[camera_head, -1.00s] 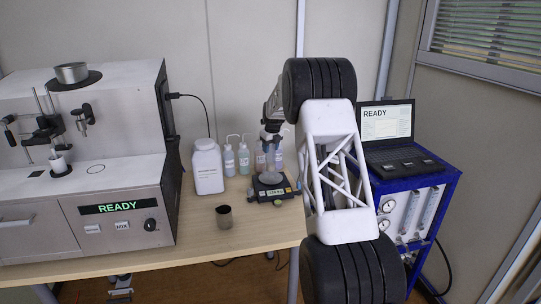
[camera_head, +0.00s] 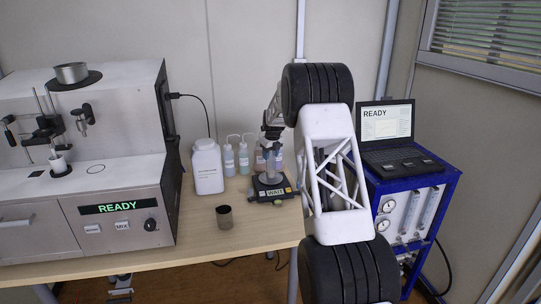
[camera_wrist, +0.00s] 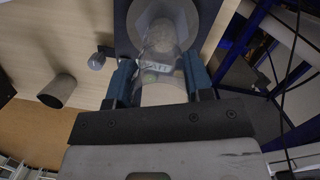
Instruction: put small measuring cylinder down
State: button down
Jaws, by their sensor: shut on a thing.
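The small measuring cylinder (camera_wrist: 160,92) is clear and shows between my fingers in the wrist view, its far end over the balance. My gripper (camera_wrist: 158,68) has blue fingers on either side of it and is shut on it. In the camera_head view my gripper (camera_head: 271,150) is above the balance (camera_head: 262,197), pointing down. Clear glass (camera_head: 271,178) shows below the fingers over the balance pan. The balance display reads WAIT. I cannot tell exactly where the cylinder's base touches.
A dark metal cup (camera_head: 224,218) stands on the table in front of the balance. A large white bottle (camera_head: 207,167) and several wash bottles (camera_head: 229,160) stand behind. The analyser (camera_head: 110,205) is at left, the blue cart (camera_head: 440,205) with a laptop at right. The front table is mostly clear.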

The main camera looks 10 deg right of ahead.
jog(key=shift+f, duration=0.15)
jog(key=c, duration=0.5)
grip_release()
jog(key=shift+s+d+r, duration=0.1)
jog(key=shift+s+r, duration=0.15)
jog(key=shift+r, duration=1.75)
jog(key=shift+s+d+r, duration=0.15)
jog(key=shift+s+r, duration=0.15)
jog(key=shift+r, duration=1.75)
jog(key=shift+s+d+r, duration=0.1)
jog(key=shift+s+r, duration=0.15)
jog(key=shift+r, duration=1.75)
